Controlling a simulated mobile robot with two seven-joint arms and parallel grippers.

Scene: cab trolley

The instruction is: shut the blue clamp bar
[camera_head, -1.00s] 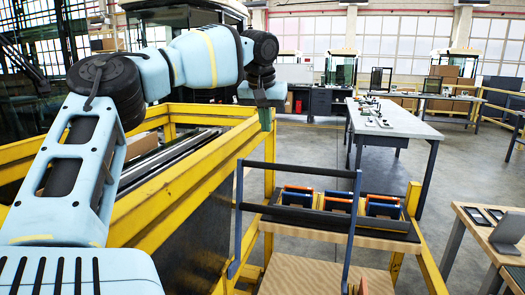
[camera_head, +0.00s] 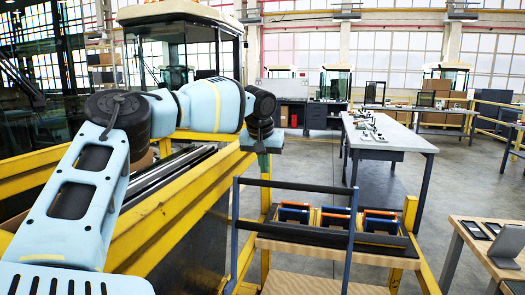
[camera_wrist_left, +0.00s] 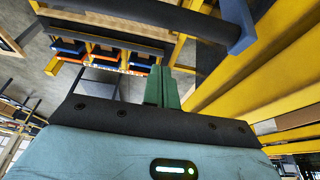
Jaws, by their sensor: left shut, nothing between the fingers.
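The blue clamp bar (camera_head: 296,186) stands raised above the trolley, with its dark crossbar at the top and two blue uprights. In the left wrist view its crossbar (camera_wrist_left: 150,15) and one blue end (camera_wrist_left: 236,22) cross the top, close to the camera. My left gripper (camera_head: 263,164) is above and behind the crossbar's left part in the head view. Its green fingers (camera_wrist_left: 162,88) are together and empty. I cannot tell whether they touch the bar. My right gripper is in neither view.
Blue and orange cases (camera_head: 336,216) sit in a row on the trolley deck (camera_head: 340,250), behind a black padded bar (camera_head: 320,236). Yellow rails (camera_head: 165,215) run along the left. A grey worktable (camera_head: 400,130) stands behind right, a wooden table (camera_head: 470,240) at right.

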